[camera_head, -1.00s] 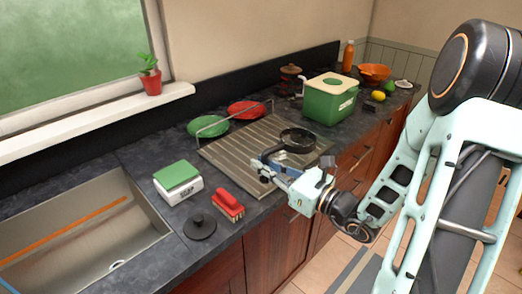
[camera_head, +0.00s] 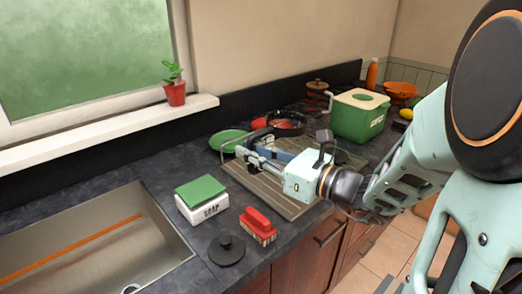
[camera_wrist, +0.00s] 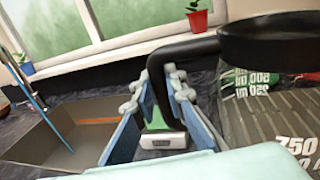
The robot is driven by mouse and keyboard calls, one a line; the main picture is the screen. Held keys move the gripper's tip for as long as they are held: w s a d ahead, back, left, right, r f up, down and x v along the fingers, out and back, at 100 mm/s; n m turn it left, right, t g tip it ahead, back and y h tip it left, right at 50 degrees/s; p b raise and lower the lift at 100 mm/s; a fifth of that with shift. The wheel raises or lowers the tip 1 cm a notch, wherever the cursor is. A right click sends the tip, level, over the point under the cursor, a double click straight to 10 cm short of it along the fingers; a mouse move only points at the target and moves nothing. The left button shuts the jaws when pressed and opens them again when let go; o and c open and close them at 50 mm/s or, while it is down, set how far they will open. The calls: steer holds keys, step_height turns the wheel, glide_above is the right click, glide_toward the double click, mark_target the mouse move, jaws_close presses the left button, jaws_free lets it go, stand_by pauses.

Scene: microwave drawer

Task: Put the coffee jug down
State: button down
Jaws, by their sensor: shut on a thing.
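The coffee jug is clear glass with a black rim and handle. Its black rim (camera_head: 286,122) shows beyond my gripper (camera_head: 250,150) in the head view, over the far side of the ribbed draining board (camera_head: 270,192). My gripper is shut on the jug's handle. In the wrist view the black handle (camera_wrist: 184,50) runs between my blue fingers (camera_wrist: 164,98), and the clear jug body (camera_wrist: 270,105) with white volume marks is at the right. The jug looks roughly upright. I cannot tell whether its base touches the board; my gripper hides it.
The green bin (camera_head: 358,118) is to the right. A soap box (camera_head: 203,205), red brush (camera_head: 258,226) and black lid (camera_head: 226,250) are in front. The sink (camera_head: 95,240) is left.

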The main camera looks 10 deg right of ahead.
steer(key=w+d+f, duration=0.1)
steer(key=w+f, duration=0.1)
steer(key=w, duration=0.1)
steer(key=w+d+f, duration=0.2)
steer(key=w+f, duration=0.1)
steer(key=w+d+f, duration=0.1)
steer(key=w+f, duration=0.1)
steer(key=w, duration=0.1)
steer(key=shift+w+d+f+b, duration=0.1)
steer(key=shift+d+f+b, duration=0.05)
steer(key=shift+f+b, duration=0.25)
steer(key=shift+w+d+f, duration=0.1)
steer(key=shift+w+f, duration=0.05)
steer(key=shift+f, duration=0.8)
steer(key=shift+w+d+f, duration=0.1)
steer(key=shift+f, duration=0.8)
steer(key=shift+a, duration=0.1)
steer(key=c, duration=2.4)
jaws_free()
steer(key=shift+f+b, duration=0.2)
steer(key=shift+b, duration=0.1)
steer(key=o, duration=0.4)
steer(key=shift+o, duration=0.2)
steer(key=shift+r, duration=0.1)
